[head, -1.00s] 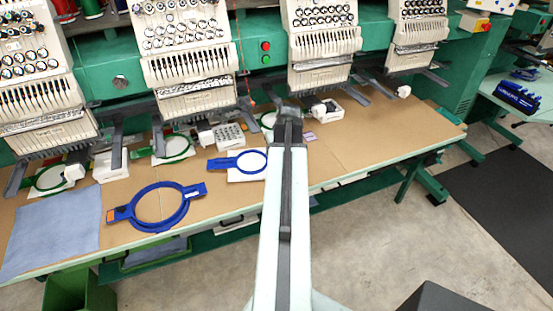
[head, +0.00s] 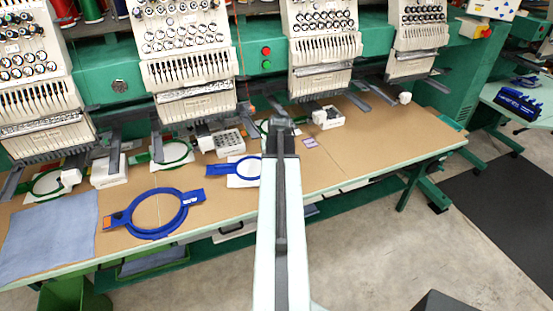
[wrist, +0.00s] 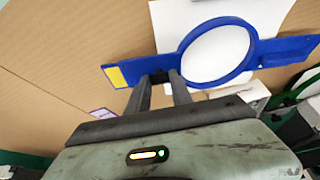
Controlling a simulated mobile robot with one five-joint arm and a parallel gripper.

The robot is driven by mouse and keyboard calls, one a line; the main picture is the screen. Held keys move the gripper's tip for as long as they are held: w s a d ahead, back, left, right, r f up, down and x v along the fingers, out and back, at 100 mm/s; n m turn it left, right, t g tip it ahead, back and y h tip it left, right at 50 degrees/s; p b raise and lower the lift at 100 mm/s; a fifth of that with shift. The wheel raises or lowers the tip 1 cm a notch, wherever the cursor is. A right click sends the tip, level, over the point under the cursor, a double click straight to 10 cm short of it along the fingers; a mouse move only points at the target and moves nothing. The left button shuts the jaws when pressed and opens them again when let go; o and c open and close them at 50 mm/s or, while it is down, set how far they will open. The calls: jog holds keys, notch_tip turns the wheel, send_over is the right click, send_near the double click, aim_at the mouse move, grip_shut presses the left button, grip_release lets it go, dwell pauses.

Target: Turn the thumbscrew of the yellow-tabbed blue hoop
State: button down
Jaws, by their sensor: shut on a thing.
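The yellow-tabbed blue hoop (wrist: 182,60) lies over a white sheet in the wrist view, its yellow tab (wrist: 117,75) at the left end. My gripper (wrist: 160,77) is at the bar between tab and ring, its two fingers on a small dark part there, which looks like the thumbscrew. The fingertips largely hide it, so its angle cannot be told. In the head view the small blue hoop (head: 221,169) lies on the table; my arm covers its right end, the tab and my gripper.
A larger blue hoop with an orange tab (head: 128,232) lies to the left, beside a blue-grey cloth (head: 45,240). Embroidery machine heads (head: 190,60) overhang the back of the tan table. The table right of my arm (head: 370,145) is mostly clear.

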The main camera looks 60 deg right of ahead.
jog(key=shift+m+h, duration=0.3)
jog(key=shift+m, duration=0.2)
jog(key=c, duration=1.1)
grip_release()
jog(key=p+v, duration=0.7)
jog(key=shift+a+r, duration=0.1)
jog(key=shift+r, duration=0.3)
jog(key=shift+w, duration=0.1)
